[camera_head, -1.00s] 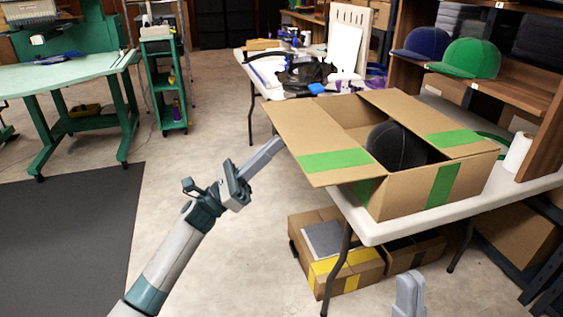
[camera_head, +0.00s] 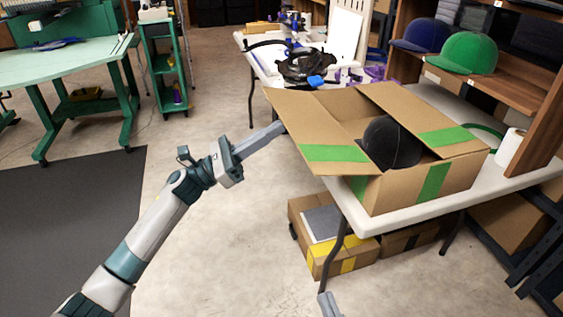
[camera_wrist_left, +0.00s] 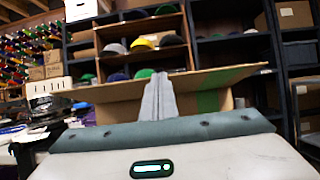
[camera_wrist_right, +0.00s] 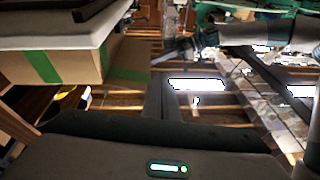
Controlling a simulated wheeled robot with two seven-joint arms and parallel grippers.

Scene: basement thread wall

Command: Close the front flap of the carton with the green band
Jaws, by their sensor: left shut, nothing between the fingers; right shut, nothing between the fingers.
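The carton with the green band (camera_head: 405,192) stands on the white table. A black cap (camera_head: 391,143) sits inside it. One flap (camera_head: 313,128) with green tape sticks outward on the left side, and another (camera_head: 418,115) lies along the right side. My left gripper (camera_head: 279,128) is shut and empty, its tips at the outer edge of the left flap; I cannot tell whether they touch. In the left wrist view the fingers (camera_wrist_left: 158,98) stand before the cardboard. My right gripper (camera_head: 328,303) is shut, low in front of the table. The right wrist view shows the carton (camera_wrist_right: 75,60) upside down.
Cartons, one with a yellow band (camera_head: 345,256), sit under the white table (camera_head: 400,217). A wooden shelf with blue and green caps (camera_head: 470,54) stands behind at right. A paper roll (camera_head: 509,148) is right of the carton. Floor at left is open.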

